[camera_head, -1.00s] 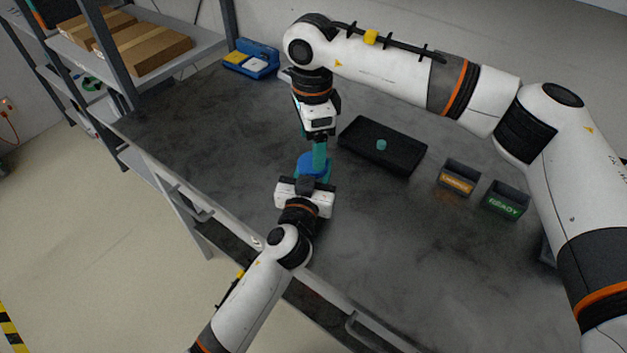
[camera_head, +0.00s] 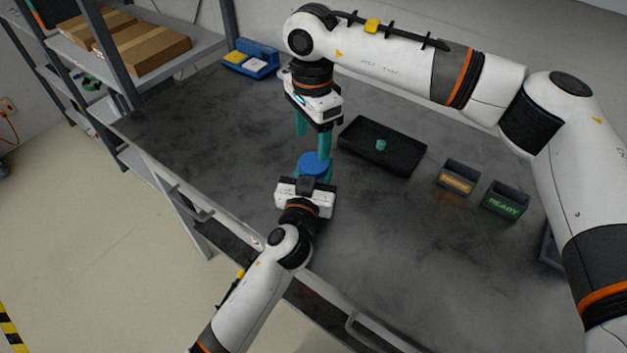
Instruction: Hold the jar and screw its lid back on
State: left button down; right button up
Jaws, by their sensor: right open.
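The blue lid (camera_head: 313,163) shows as a round disc on top of the jar, whose body is mostly hidden beneath it and behind my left gripper. I cannot tell how tightly the lid sits. My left gripper (camera_head: 314,175) comes from the front edge, with teal fingers on either side of the jar below the lid, closed around it. My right gripper (camera_head: 312,140) points down above and just behind the lid. Its two teal fingers are spread wide and empty. The right fingertip passes close to the lid's back right side; I cannot tell whether it touches.
A black tray (camera_head: 357,152) with a small teal piece (camera_head: 381,145) lies to the right. Two small bins, one orange-labelled (camera_head: 457,180) and one marked READY (camera_head: 505,200), stand farther right. A blue holder (camera_head: 250,58) is at the back left. The left tabletop is clear.

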aim_at(313, 162)
notch_tip(313, 162, down, 6)
jog(key=shift+r, duration=0.1)
dwell(0.4)
jog(key=c, duration=0.8)
jog(key=shift+w+m, duration=0.1)
jog(key=shift+m, duration=1.7)
jog(key=o, duration=1.1)
jog(key=shift+c, duration=0.2)
